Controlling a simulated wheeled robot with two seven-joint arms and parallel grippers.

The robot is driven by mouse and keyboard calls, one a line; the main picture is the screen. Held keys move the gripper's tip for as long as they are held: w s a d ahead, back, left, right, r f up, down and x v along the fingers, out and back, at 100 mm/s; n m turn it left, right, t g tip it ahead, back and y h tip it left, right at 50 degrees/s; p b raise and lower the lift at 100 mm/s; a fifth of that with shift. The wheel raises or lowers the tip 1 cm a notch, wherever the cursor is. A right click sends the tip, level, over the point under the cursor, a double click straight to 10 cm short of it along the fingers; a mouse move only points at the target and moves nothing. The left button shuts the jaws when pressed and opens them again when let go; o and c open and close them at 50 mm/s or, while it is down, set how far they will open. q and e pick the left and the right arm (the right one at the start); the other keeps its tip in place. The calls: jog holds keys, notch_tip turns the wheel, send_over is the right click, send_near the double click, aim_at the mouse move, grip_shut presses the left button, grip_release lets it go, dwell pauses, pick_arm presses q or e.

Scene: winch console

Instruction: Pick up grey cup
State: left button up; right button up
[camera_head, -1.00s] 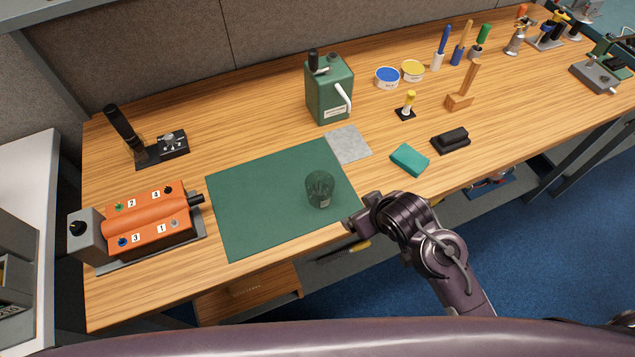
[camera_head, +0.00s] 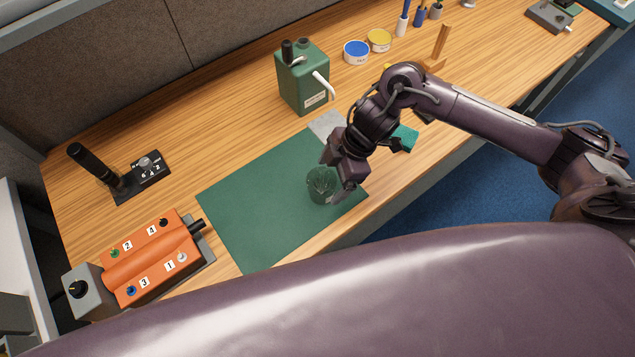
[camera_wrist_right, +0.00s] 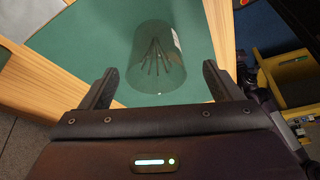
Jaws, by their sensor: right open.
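The grey cup (camera_head: 321,186) is a dark, see-through cup standing on the green mat (camera_head: 250,205) near its right edge. In the right wrist view the cup (camera_wrist_right: 156,58) lies ahead of the jaws, roughly centred between them. My right gripper (camera_head: 337,182) is at the cup in the head view, reaching down over it from the upper right. In the right wrist view its two fingers (camera_wrist_right: 160,85) are spread wide, with nothing held between them. Whether a finger touches the cup is unclear. My left gripper is not in view.
An orange control box (camera_head: 150,262) stands left of the mat, with a black-handled lever unit (camera_head: 125,180) behind it. A green canister (camera_head: 303,78) stands behind the mat. A teal block (camera_head: 406,138) lies beside my right arm. The mat's left part is clear.

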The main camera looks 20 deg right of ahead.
aim_at(318, 187)
jog(key=shift+p+x, duration=0.45)
jog(key=shift+x, duration=0.5)
jog(key=x, duration=0.1)
jog(key=p+x, duration=0.1)
jog(key=x, duration=0.1)
jog(key=shift+w+a+f, duration=0.25)
jog(key=shift+w+a, duration=0.05)
jog(key=shift+a, duration=0.2)
jog(key=shift+a+f, duration=0.1)
jog(key=shift+f, duration=0.3)
jog(key=c, duration=1.1)
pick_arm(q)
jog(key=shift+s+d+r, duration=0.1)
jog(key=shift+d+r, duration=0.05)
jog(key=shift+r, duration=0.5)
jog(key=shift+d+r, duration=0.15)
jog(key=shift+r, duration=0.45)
pick_arm(e)
jog(key=shift+r, duration=0.15)
